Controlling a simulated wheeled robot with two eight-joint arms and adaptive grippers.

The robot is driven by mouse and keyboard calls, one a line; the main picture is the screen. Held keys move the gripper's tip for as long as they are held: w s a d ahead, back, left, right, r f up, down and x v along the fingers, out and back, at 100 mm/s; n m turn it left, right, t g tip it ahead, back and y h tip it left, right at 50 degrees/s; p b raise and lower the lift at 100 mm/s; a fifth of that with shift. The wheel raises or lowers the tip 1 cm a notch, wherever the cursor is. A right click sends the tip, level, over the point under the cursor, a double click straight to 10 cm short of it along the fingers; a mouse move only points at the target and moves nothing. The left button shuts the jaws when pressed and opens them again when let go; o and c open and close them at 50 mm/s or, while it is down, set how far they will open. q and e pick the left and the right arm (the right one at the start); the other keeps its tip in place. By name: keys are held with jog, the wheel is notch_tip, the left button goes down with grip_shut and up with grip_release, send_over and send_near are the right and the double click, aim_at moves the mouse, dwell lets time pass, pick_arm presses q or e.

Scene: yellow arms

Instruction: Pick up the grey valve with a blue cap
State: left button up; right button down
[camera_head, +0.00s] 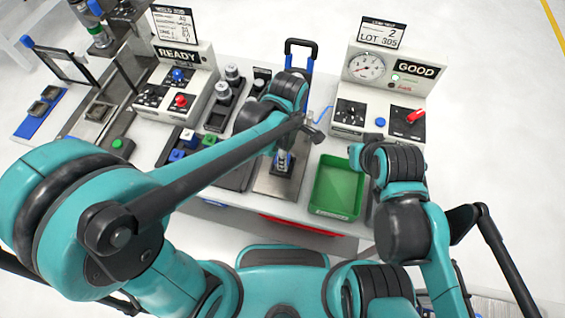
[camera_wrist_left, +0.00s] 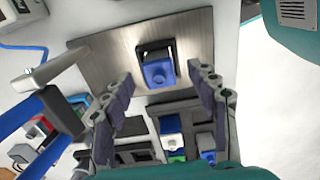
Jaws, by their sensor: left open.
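A valve with a blue cap (camera_wrist_left: 158,69) sits in a dark holder on a brushed metal plate (camera_wrist_left: 110,45), seen from above in the left wrist view. In the head view a grey and blue part shows on the same plate (camera_head: 266,185), partly covered by my left arm. My left gripper (camera_wrist_left: 160,100) is open and empty, its two fingers apart on either side of the view, with the blue cap between and beyond them. My right gripper (camera_head: 366,162) is by the green bin; its fingers are not clear.
A green bin (camera_head: 337,187) stands right of the plate. A dark tray holds several parts with blue, white and green tops (camera_head: 178,155). Behind are a READY box (camera_head: 180,75), a GOOD gauge box (camera_head: 385,90) and a blue-handled frame (camera_head: 300,50).

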pick_arm(q)
jog(key=f, duration=0.1)
jog(key=f+b, duration=0.1)
jog(key=f, duration=0.1)
jog(key=a+f+b, duration=0.1)
jog(key=f, duration=0.1)
jog(key=shift+w+f, duration=0.15)
jog(key=shift+w, duration=0.2)
jog(key=shift+c, duration=1.2)
jog(key=c, duration=1.1)
jog(key=shift+o, duration=0.2)
